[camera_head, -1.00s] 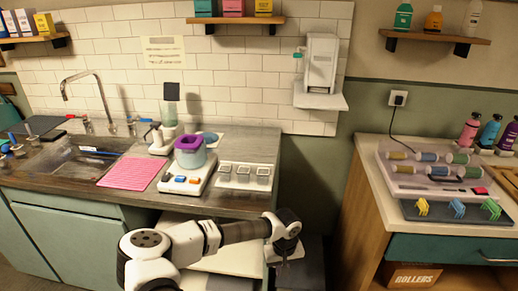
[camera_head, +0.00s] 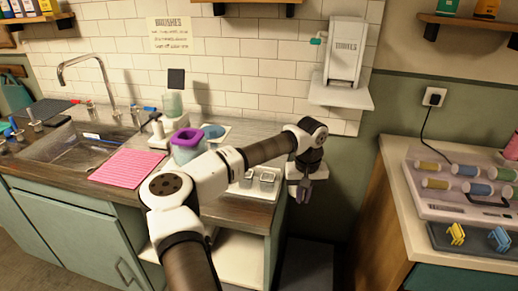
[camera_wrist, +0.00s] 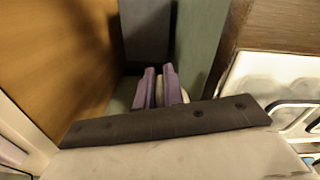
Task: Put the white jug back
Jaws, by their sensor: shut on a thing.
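My gripper (camera_head: 303,190) hangs in front of the gap between the sink counter and the right-hand cabinet, its purple fingers pointing down. The wrist view shows the purple fingers (camera_wrist: 159,86) close together around a narrow pale strip (camera_wrist: 159,92). Too little of this pale thing shows to tell whether it is the white jug. I cannot make out the jug for certain in either view. A small white item (camera_head: 157,128) stands at the back of the counter, partly behind other things.
A purple-rimmed container (camera_head: 186,140) and a pink mat (camera_head: 134,167) are on the sink counter (camera_head: 255,132). A white wall dispenser (camera_head: 344,52) sits above a small shelf (camera_head: 341,95). Rollers on a tray (camera_head: 432,205) occupy the right cabinet. The gap between the cabinets is narrow.

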